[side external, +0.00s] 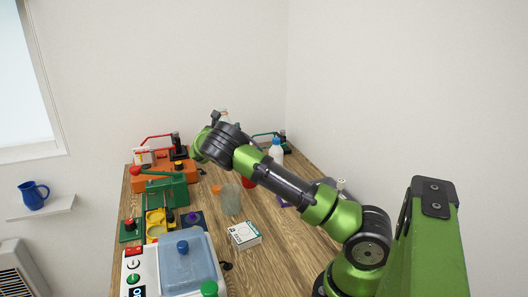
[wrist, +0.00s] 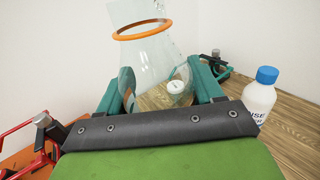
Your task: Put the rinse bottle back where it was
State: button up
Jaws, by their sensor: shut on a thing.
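The rinse bottle (wrist: 258,98) is white with a blue cap and part of a printed label showing. It stands upright at the right in the wrist view, outside my jaws. In the side view the bottle (side external: 276,150) stands at the back of the table, right of my wrist and partly hidden by my arm. My gripper (wrist: 160,82) is shut on a clear glass flask (wrist: 148,52) with an orange ring, not on the bottle. The flask tilts in the wrist view. In the side view my wrist hides the fingers.
An orange machine (side external: 165,174) and a green machine (side external: 160,188) line the left side. A lidded blue bath (side external: 188,262) is at the front. Bare wood (side external: 275,245) lies right of the box.

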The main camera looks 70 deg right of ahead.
jog(key=s+a+m+g+y, duration=0.1)
jog(key=s+a+m+g, duration=0.3)
jog(key=s, duration=0.7)
jog(key=s+a+m+g, duration=0.1)
jog(key=s+a+g, duration=0.35)
jog(key=s, duration=0.65)
jog(key=s+a+m+g+y, duration=0.1)
jog(key=s+a+m+g, duration=0.4)
jog(key=s, duration=0.7)
jog(key=shift+w+a+f+n+t, duration=0.1)
jog(key=shift+f+n+t, duration=0.2)
jog(key=shift+f, duration=1.8)
jog(key=shift+w+a+f+n+t, duration=0.15)
jog(key=shift+f+n, duration=0.2)
jog(key=shift+f, duration=1.7)
jog(key=shift+w+a+f+n+t, duration=0.1)
jog(key=shift+f+n+t, duration=0.2)
jog(key=shift+f, duration=1.8)
jog(key=shift+f, duration=0.15)
jog(key=o, duration=1.1)
jog(key=shift+o, duration=0.2)
